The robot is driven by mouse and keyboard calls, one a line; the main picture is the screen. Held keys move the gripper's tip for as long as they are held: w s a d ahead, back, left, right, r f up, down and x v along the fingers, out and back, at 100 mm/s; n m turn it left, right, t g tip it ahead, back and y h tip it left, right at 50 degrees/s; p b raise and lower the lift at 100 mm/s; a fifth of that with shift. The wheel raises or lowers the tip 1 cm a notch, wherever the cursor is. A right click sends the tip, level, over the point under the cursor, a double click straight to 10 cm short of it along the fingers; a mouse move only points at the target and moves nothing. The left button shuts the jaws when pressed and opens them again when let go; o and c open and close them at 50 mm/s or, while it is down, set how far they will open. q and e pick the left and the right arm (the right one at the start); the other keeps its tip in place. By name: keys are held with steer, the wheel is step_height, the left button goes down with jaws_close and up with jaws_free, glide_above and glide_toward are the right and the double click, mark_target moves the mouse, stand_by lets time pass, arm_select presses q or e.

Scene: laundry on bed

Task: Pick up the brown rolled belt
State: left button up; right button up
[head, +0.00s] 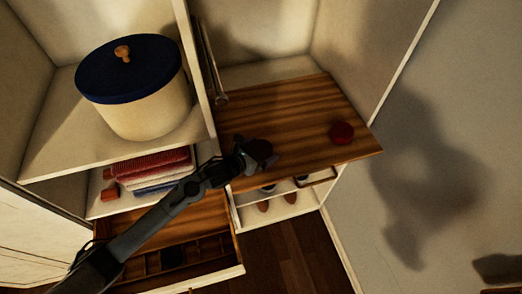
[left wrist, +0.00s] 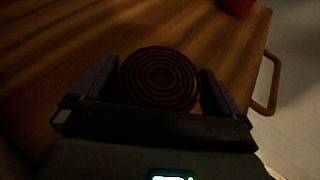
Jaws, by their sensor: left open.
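The brown rolled belt (left wrist: 160,78) lies as a flat spiral coil on the wooden shelf in the left wrist view. My left gripper (left wrist: 158,88) is open, with one finger on each side of the coil. In the head view my left gripper (head: 256,156) is over the front left part of the wooden shelf (head: 290,110), and the belt there is mostly hidden by it. I cannot tell whether the fingers touch the coil. My right gripper is not in view.
A red round object (head: 342,132) sits on the shelf to the right. An open drawer with dividers (head: 180,262) is below my left arm. Folded clothes (head: 150,170) and a cream basket with a dark blue lid (head: 140,85) stand left. Shoes (head: 272,205) are below.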

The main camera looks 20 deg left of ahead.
arm_select(q)
steer(key=c, duration=0.9)
steer(key=shift+r, duration=0.2)
